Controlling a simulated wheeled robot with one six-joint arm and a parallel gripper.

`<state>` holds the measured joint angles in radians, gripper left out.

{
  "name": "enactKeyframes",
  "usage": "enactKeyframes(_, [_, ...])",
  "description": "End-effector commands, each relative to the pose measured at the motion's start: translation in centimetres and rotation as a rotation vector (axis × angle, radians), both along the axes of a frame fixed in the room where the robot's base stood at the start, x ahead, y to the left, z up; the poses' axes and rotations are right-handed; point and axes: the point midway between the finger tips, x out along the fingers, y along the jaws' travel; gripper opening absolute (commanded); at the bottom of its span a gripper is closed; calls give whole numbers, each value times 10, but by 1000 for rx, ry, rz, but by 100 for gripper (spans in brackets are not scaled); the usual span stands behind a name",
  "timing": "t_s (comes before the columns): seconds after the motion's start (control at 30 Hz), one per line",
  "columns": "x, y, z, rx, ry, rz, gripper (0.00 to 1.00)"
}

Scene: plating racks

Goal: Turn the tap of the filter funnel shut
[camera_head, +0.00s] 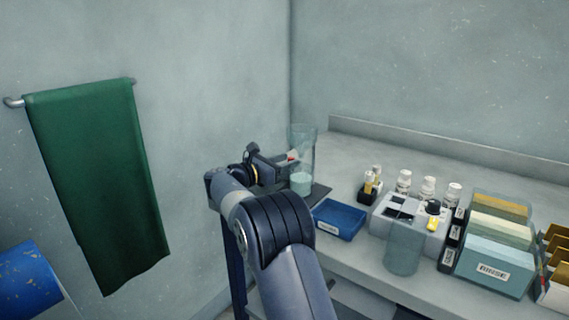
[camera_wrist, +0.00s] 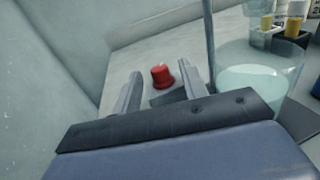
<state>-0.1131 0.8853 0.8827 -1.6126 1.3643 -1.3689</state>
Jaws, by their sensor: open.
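The filter funnel (camera_head: 301,150) is a clear cylinder in the far left corner of the bench, with pale liquid low down. In the wrist view the clear vessel (camera_wrist: 262,75) stands just right of my gripper. The red tap (camera_wrist: 162,76) shows between my fingertips, a little beyond them; in the head view only a small red spot (camera_head: 292,157) shows beside the cylinder. My gripper (camera_wrist: 160,88) is open, with a finger on each side of the red tap. I cannot tell whether the fingers touch it.
A blue tray (camera_head: 339,219) lies right of the funnel on the bench. A grey block with bottles (camera_head: 404,181), a clear beaker (camera_head: 403,250) and a rack labelled RINSE (camera_head: 491,272) stand further right. A green towel (camera_head: 95,180) hangs on the left wall.

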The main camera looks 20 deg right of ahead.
Motion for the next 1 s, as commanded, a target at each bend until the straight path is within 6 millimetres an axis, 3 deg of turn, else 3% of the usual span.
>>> enactKeyframes(0.2, [0,0,0,0,0,0,39])
enactKeyframes(0.7, [0,0,0,0,0,0,0])
enactKeyframes(1.0, [-2,-1,1,-4,0,71,0])
